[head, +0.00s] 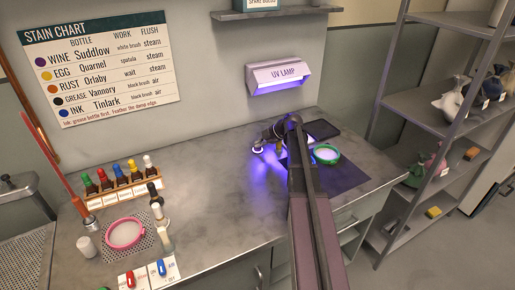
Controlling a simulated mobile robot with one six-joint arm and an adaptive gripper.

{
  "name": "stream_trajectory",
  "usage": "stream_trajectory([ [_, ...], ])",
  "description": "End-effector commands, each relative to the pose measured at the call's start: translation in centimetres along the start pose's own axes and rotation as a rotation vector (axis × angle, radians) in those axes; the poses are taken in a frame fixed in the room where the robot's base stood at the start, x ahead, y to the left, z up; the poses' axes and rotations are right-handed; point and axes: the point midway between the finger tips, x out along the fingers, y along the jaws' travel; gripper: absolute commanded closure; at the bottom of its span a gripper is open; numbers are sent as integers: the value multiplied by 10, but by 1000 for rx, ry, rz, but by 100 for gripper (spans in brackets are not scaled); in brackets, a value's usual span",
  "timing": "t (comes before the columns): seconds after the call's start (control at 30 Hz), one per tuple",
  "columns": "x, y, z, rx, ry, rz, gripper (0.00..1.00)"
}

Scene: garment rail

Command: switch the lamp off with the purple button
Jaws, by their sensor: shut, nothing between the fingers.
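My gripper (262,147) is over the counter below the lamp, at the end of my arm, which reaches in from the bottom of the picture. It is small and partly lost in the glare; it is shut and holds nothing. I cannot make out the purple button; my arm or the violet glare may hide it.
A dark mat (342,177) with a green-rimmed hoop (326,154) lies right of my arm. Shelving (440,107) is at right. The middle-left counter is clear.

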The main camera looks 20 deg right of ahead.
Motion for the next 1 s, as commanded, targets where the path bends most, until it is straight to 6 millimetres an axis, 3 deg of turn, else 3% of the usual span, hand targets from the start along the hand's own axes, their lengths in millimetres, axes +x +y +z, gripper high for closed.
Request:
stream_trajectory([
  [1.0,2,-1,3,0,-3,-1,100],
])
